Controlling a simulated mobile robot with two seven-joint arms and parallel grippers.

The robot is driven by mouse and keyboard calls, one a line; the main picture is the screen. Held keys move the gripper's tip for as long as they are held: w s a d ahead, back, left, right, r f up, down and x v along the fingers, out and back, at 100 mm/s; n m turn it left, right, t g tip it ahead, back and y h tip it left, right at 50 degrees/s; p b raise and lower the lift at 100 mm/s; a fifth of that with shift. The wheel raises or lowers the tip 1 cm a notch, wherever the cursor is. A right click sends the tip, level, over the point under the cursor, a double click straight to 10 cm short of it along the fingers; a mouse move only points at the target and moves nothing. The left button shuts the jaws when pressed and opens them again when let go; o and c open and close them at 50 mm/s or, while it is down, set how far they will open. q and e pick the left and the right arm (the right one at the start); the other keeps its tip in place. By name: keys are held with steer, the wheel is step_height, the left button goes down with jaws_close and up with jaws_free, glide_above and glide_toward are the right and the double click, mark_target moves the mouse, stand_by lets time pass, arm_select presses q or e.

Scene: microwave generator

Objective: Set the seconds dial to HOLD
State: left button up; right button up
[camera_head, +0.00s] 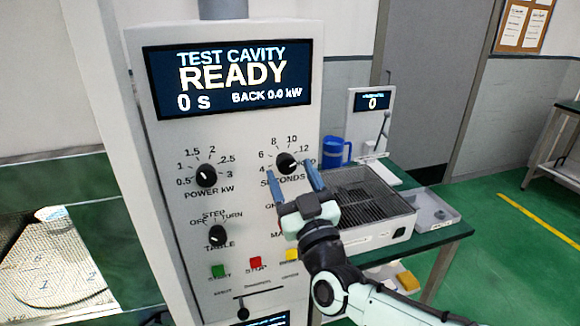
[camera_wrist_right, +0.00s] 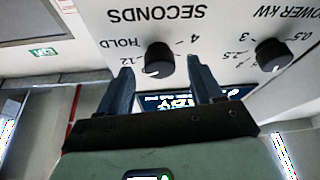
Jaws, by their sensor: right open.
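The seconds dial (camera_head: 286,163) is a black round knob with a white mark, on the white panel front. Numbers 4 to 12 and HOLD surround it; HOLD is partly hidden by a finger in the head view. The mark points toward the 12 and HOLD side; I cannot tell exactly where. In the right wrist view the dial (camera_wrist_right: 159,60) appears upside down. My right gripper (camera_head: 291,172) is open, its two blue fingers on either side of the dial, with gaps visible in the wrist view (camera_wrist_right: 157,70). My left gripper is not in view.
The screen (camera_head: 228,80) reads READY, 0 s, BACK 0.0 kW. The power dial (camera_head: 206,175) and the table dial (camera_head: 217,236) are left of the seconds dial. Green (camera_head: 218,271), red (camera_head: 255,263) and yellow buttons sit below.

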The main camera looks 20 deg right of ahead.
steer(key=shift+x, duration=0.8)
steer(key=c, duration=1.1)
